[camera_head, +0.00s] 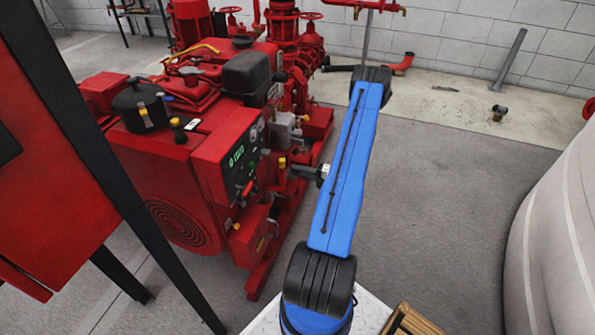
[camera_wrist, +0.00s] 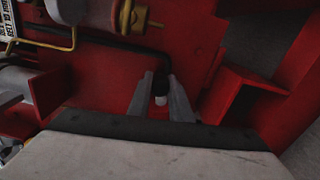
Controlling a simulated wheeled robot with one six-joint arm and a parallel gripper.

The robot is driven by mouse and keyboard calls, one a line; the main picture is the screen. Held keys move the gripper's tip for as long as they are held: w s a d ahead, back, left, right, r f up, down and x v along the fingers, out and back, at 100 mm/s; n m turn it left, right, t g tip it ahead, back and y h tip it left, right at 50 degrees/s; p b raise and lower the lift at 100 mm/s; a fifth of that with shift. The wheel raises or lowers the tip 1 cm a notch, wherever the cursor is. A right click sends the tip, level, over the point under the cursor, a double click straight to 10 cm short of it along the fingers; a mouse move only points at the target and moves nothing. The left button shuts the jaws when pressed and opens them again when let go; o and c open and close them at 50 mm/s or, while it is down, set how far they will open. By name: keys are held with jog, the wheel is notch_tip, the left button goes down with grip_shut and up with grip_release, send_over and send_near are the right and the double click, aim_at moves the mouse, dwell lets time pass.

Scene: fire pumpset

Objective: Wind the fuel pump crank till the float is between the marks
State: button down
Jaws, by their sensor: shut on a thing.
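In the wrist view my gripper (camera_wrist: 160,92) has its two grey fingers on either side of a small dark grip with a pale end (camera_wrist: 160,100), and is shut on it. I take this for the crank handle. A black bent rod (camera_wrist: 105,47) runs from the left towards the grip; I cannot tell whether they are joined.
A control panel with a green readout (camera_head: 236,157) faces my arm. A red cabinet on black legs (camera_head: 50,190) is close at the left. A large pale rounded tank (camera_head: 560,240) is at the right. Grey floor (camera_head: 440,210) between arm and tank is clear.

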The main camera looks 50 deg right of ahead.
jog(key=shift+d+f+m, duration=0.1)
jog(key=shift+f+m, duration=0.35)
jog(key=shift+m, duration=0.65)
jog(key=c, duration=1.6)
grip_release()
jog(key=shift+s, duration=0.1)
jog(key=v, duration=1.7)
jog(key=shift+d+f, duration=0.1)
jog(key=shift+s, duration=0.1)
